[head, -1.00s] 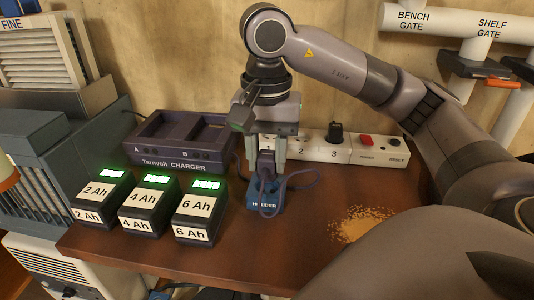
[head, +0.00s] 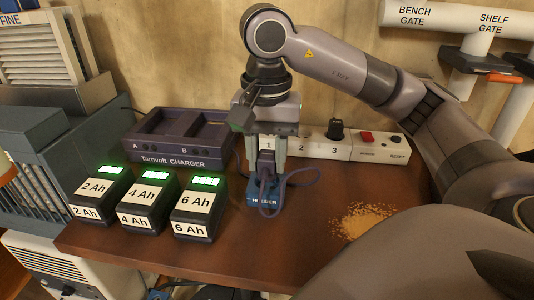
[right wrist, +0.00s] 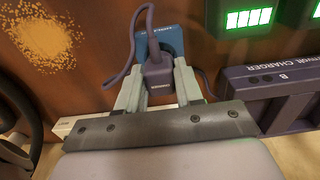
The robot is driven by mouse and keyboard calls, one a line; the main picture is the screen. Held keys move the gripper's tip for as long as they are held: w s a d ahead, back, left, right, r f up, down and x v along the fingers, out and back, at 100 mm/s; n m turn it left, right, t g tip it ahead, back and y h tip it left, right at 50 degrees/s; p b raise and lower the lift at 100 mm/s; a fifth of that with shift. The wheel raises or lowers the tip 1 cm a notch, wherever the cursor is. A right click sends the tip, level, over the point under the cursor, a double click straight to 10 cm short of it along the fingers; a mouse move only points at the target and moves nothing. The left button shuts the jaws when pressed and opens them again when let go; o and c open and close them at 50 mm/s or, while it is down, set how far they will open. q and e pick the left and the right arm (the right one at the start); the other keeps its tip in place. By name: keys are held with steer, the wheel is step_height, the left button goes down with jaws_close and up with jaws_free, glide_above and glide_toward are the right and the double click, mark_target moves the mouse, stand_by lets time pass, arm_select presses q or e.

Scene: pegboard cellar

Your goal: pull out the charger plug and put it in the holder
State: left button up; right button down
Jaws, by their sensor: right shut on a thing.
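My right gripper (head: 266,164) is shut on the dark purple charger plug (head: 267,163). The plug also shows between the two pale fingers in the right wrist view (right wrist: 158,76). The blue holder (head: 263,197) stands on the bench at the plug's lower end, and appears behind the plug in the right wrist view (right wrist: 173,42). I cannot tell whether the plug's lower end is inside the holder or just above it. The plug's purple cable (head: 301,171) loops out to the right. My left gripper is not in view.
A white socket strip (head: 312,152) stands behind, with a black plug (head: 336,130) at socket 3 and a red switch (head: 367,140). The Tarnvolt charger (head: 182,153) and three batteries (head: 196,207) stand left. Sawdust (head: 362,222) lies on the bench at right.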

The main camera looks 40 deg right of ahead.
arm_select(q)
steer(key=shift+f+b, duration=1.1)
arm_select(e)
steer(key=shift+f, duration=1.35)
stand_by(0.8)
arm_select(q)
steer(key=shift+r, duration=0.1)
arm_select(e)
steer(key=shift+r, duration=0.1)
stand_by(0.4)
steer(key=shift+c, duration=0.8)
jaws_free()
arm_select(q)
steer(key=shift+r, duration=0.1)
arm_select(e)
step_height(320, 180, up, 3)
steer(key=p, duration=0.3)
steer(key=shift+r+p, duration=2.1)
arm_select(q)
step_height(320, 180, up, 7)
